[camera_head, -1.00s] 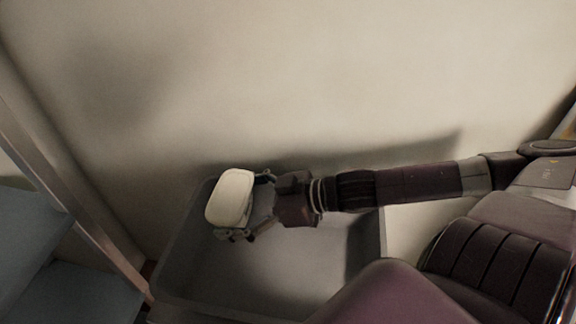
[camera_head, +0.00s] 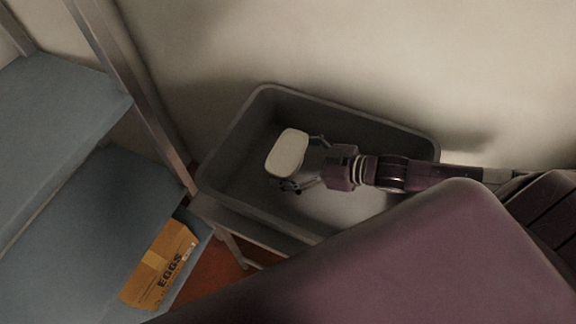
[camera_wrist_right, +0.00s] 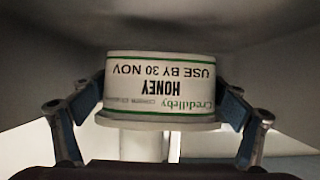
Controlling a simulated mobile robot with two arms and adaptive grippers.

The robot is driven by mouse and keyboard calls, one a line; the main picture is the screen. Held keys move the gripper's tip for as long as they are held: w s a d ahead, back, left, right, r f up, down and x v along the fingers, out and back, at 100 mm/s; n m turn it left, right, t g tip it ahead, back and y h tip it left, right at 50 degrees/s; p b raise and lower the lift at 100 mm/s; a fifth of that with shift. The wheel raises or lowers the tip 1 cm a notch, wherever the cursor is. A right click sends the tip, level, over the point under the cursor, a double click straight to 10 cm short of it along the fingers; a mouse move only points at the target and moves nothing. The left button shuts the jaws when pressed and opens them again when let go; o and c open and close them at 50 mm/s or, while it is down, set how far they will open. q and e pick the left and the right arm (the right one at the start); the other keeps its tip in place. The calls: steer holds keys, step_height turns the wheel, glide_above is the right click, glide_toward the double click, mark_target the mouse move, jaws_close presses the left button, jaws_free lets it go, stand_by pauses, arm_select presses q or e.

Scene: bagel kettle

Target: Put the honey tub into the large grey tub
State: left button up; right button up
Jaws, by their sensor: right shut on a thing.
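The honey tub (camera_head: 287,153) is white with rounded corners. Its label, with HONEY on it, faces the right wrist camera and shows upside down (camera_wrist_right: 160,84). My right gripper (camera_head: 305,165) is shut on the honey tub, with a finger on each side of it in the right wrist view (camera_wrist_right: 162,100). In the head view the honey tub and gripper show within the outline of the large grey tub (camera_head: 228,138). I cannot tell how far the honey tub is above its floor. My left gripper is not in view.
The grey tub stands against the pale wall (camera_head: 400,50). Blue shelves (camera_head: 60,100) with a metal post (camera_head: 130,90) stand to the left. A brown EGGS box (camera_head: 160,265) lies on the lower shelf. Red floor (camera_head: 215,270) shows below.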

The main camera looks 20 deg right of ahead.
mark_target(299, 169)
steer(key=shift+f, duration=1.55)
steer(key=shift+f, duration=0.1)
steer(key=o, duration=1.4)
steer(key=shift+f, duration=0.1)
steer(key=shift+r, duration=0.2)
steer(key=shift+s+d+r, duration=0.1)
steer(key=shift+s+d, duration=0.25)
steer(key=shift+s, duration=0.15)
steer(key=shift+p+v, duration=1.2)
steer(key=shift+v, duration=4.2)
steer(key=shift+r, duration=0.15)
